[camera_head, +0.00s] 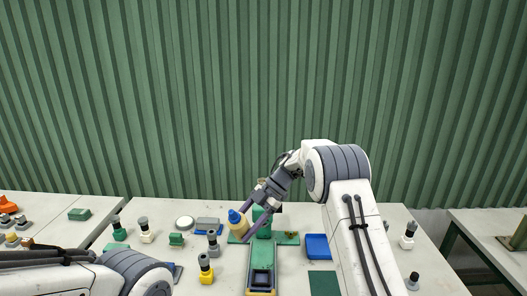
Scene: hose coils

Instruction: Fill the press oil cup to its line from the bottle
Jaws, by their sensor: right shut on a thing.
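My right gripper (246,223) is shut on the bottle, which has a blue cap and a tan body (240,230). The bottle leans a little to the left, cap end up. It is in front of the left side of the green press (262,228), whose upper part is partly hidden by my gripper. A small pale thing shows at the top of the press behind my gripper; I cannot tell whether it is the oil cup. No cup line or oil level can be made out. My left arm is at the lower left, and its gripper is out of view.
A blue tray (317,246) and a dark green mat (323,283) lie right of the press. Other tables stand at both sides. A green corrugated wall is behind.

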